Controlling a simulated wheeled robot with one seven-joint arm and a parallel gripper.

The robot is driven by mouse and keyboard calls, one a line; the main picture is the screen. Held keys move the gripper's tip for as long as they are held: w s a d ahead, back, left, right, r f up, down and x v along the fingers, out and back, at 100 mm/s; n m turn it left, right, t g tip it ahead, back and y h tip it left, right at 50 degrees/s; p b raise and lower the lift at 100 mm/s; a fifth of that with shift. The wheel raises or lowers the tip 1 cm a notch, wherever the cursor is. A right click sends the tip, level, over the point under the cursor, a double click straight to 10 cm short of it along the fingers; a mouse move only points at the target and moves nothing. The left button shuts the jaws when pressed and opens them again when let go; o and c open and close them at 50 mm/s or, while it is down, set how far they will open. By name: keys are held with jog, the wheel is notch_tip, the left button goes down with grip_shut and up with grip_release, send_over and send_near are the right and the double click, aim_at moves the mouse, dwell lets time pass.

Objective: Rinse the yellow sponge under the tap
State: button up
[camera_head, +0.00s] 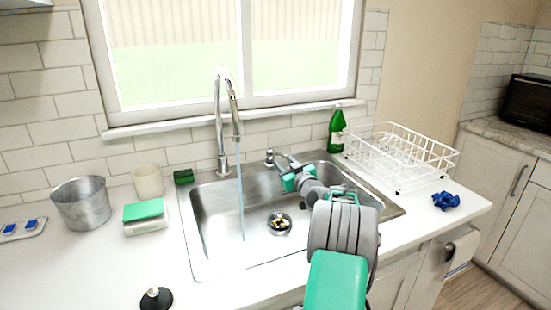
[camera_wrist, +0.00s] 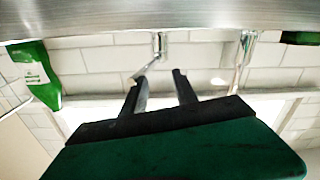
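The tall chrome tap (camera_head: 219,120) stands behind the sink (camera_head: 215,215), and a stream of water (camera_head: 240,190) falls from its spout into the basin. A small chrome lever fitting (camera_head: 270,158) stands at the sink's back rim, right of the tap. My gripper (camera_head: 283,162) is close to this fitting, reaching over the basin. In the wrist view, which is upside down, its two fingers (camera_wrist: 158,82) are apart with nothing held, and the lever (camera_wrist: 147,65) shows just beyond them. I cannot make out a yellow sponge; small yellow bits show in the drain (camera_head: 280,223).
A green bottle (camera_head: 337,132) and white dish rack (camera_head: 400,157) stand right of the fitting. A blue crumpled cloth (camera_head: 446,201) lies at right. A dark green block (camera_head: 183,176), beige cup (camera_head: 148,181), metal pot (camera_head: 81,203) and green-topped box (camera_head: 145,217) stand left.

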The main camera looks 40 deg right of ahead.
aim_at(271, 151)
jog(key=x, duration=0.5)
jog(key=shift+w+p, duration=0.3)
jog(key=shift+w, duration=0.15)
grip_shut()
jog(key=c, duration=0.7)
grip_release()
jog(key=o, duration=0.7)
jog(key=shift+s, duration=0.1)
jog(key=b+v, duration=0.1)
jog(key=v, duration=0.6)
jog(key=shift+s, duration=0.35)
jog(key=shift+a, duration=0.1)
